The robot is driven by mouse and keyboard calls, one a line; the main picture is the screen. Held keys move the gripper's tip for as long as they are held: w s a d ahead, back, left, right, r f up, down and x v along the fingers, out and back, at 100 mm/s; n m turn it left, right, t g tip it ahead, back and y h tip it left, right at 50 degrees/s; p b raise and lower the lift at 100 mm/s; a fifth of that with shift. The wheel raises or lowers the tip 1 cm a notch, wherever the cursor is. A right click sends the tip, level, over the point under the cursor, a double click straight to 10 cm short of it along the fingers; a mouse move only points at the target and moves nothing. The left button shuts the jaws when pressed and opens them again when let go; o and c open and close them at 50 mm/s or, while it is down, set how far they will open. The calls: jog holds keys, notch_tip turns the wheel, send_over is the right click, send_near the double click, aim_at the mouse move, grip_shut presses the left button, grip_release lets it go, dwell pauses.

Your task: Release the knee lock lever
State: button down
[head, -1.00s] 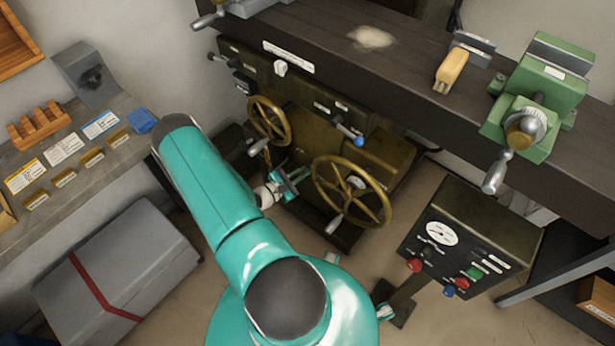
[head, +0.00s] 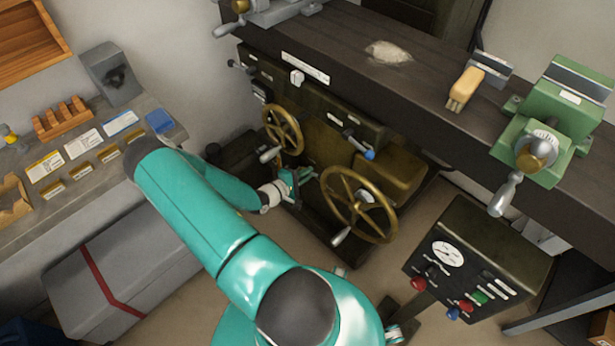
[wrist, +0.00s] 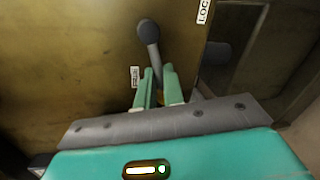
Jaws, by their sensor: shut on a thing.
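The knee lock lever (wrist: 148,32) shows in the wrist view as a grey shaft with a dark round knob, tilted against a brass-brown panel. My gripper (wrist: 159,82) is shut on its shaft; the two green fingers stand on either side below the knob. The lower end of the lever is hidden behind the fingers and the gripper body. In the head view my gripper (head: 296,180) is low on the machine, between the two brass handwheels, and the lever is too small to make out clearly.
A large brass handwheel (head: 358,205) stands just right of my gripper, and a smaller handwheel (head: 283,130) above it. A white label (wrist: 204,11) partly reads "LOC"; a small label (wrist: 135,77) sits left of the fingers. A control box (head: 475,255) stands at right.

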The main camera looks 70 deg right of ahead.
jog(key=shift+w+r+m+t, duration=0.2)
jog(key=shift+r+m+t, duration=0.1)
jog(key=shift+m, duration=0.1)
dwell(0.3)
jog(key=c, duration=1.5)
grip_release()
jog(key=shift+s, duration=0.1)
jog(key=v, duration=1.3)
jog(key=shift+a, duration=0.4)
jog(key=shift+f, duration=0.1)
